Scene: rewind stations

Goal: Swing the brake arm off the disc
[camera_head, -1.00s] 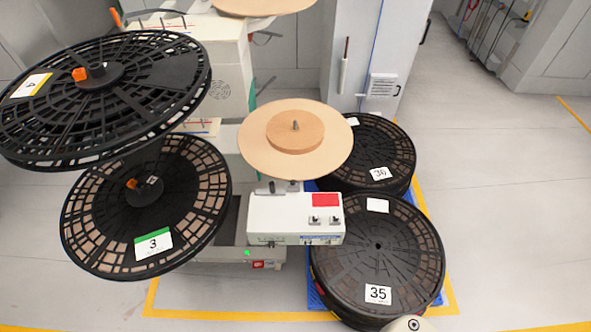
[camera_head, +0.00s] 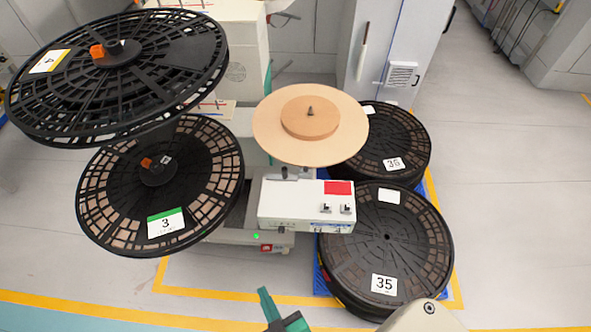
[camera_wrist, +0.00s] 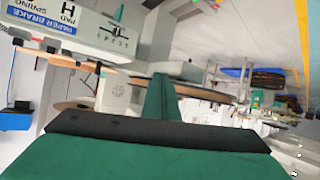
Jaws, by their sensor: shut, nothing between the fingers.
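A tan disc (camera_head: 268,139) with a wooden hub (camera_head: 311,118) sits above a white control box (camera_head: 285,203) in the head view. Dark fittings (camera_head: 290,172) show between the box and the disc. I cannot tell which part is the brake arm. My gripper (camera_head: 267,300), with green fingers, is at the bottom of the head view, nearer than the box and clear of the disc. It is shut and empty. In the wrist view a green finger (camera_wrist: 160,98) points toward the machine.
Black reels numbered 3 (camera_head: 100,205) and 4 (camera_head: 175,60) hang at the left. Stacked black reels (camera_head: 387,262) stand on a blue pallet close right of the box. Yellow floor lines (camera_head: 200,290) run in front. The floor at the right is open.

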